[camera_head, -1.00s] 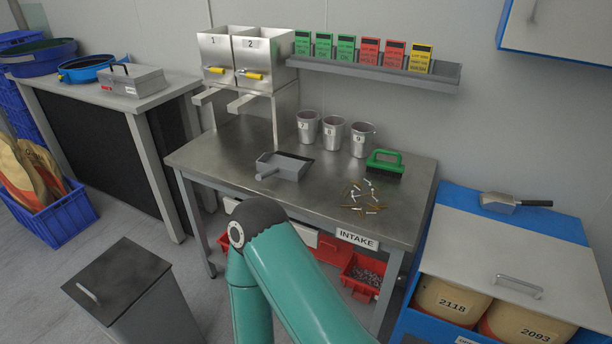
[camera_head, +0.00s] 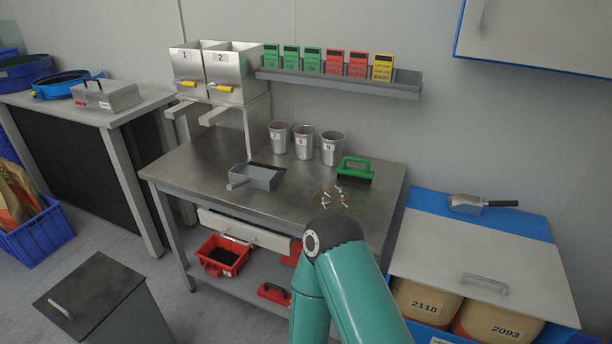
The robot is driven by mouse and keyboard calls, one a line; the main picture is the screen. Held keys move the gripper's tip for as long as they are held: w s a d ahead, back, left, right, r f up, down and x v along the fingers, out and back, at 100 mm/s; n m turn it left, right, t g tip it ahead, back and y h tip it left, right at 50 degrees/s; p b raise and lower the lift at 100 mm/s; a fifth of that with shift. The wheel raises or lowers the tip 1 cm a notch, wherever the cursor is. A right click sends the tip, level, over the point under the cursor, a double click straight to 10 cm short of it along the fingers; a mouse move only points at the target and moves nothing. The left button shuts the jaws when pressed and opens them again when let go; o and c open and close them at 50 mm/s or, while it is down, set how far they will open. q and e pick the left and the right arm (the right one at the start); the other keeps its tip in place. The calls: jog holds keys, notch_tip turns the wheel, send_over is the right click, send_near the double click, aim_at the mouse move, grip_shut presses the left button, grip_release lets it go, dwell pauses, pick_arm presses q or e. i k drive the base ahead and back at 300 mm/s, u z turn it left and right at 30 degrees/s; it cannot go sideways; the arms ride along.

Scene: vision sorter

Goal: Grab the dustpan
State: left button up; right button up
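The grey dustpan (camera_head: 262,178) lies on the steel table (camera_head: 195,165), left of its middle, with its short handle pointing to the left front. Nothing touches it. A teal arm of mine reaches up from the bottom edge, its dark elbow joint in front of the table's front edge, to the right of the dustpan. The gripper of this arm is out of view, and I cannot tell which arm it is. My other gripper is not in view either.
Metal cups (camera_head: 304,142) stand behind. A metal scoop (camera_head: 478,204) lies on the right cabinet. A red bin (camera_head: 222,256) is on the lower shelf.

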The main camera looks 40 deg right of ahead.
aim_at(263, 177)
jog(key=z, duration=0.7)
jog(key=i, duration=0.6)
jog(key=u, duration=0.1)
